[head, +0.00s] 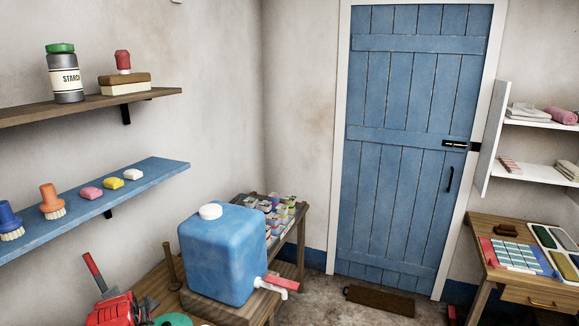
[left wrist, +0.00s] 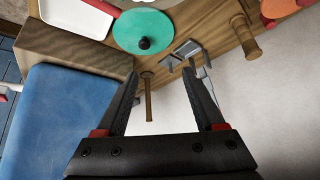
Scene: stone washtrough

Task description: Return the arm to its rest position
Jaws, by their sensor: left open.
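My left gripper (left wrist: 160,74) shows in the left wrist view. Its two dark fingers, red at the base, stand apart, and I see nothing held between them. Beyond the fingers, a wooden peg (left wrist: 148,98) and a grey metal piece (left wrist: 186,52) show at the edge of the wooden bench (left wrist: 205,22). I cannot make out my left gripper in the head view. My right gripper is in neither view.
A blue water tank (head: 222,255) with a red-handled tap stands on the bench beside a red device (head: 112,308) and a green disc (left wrist: 143,32). A blue shelf (head: 140,183) and a wooden shelf (head: 150,97) jut from the left wall.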

